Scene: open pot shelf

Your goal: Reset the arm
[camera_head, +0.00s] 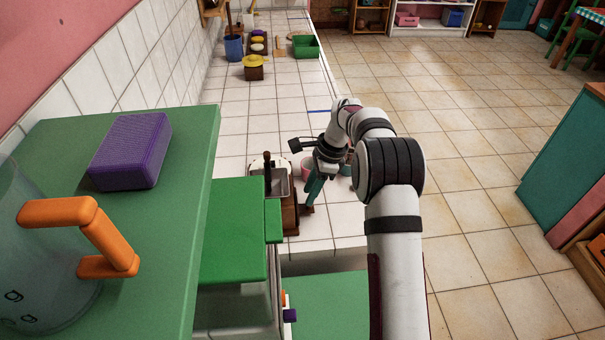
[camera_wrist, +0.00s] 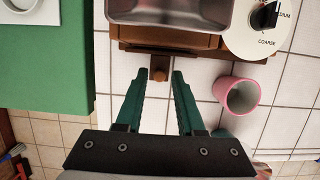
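The fingertips are close to a small brown knob (camera_wrist: 159,73) on the front of a wooden box, which looks like a coffee grinder (camera_wrist: 190,43) with a metal top tray. I cannot tell whether the fingers touch it. In the head view my gripper (camera_head: 312,190) points down beside the grinder (camera_head: 290,212), and my arm bends over the white tiled counter.
A pink cup (camera_wrist: 239,95) stands right of the fingers. A dial marked COARSE and MEDIUM (camera_wrist: 255,32) is close by. A green-topped cabinet (camera_head: 235,225) is left of the grinder. A purple block (camera_head: 130,150) and a clear jug with orange handle (camera_head: 105,240) stand on the nearer green top.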

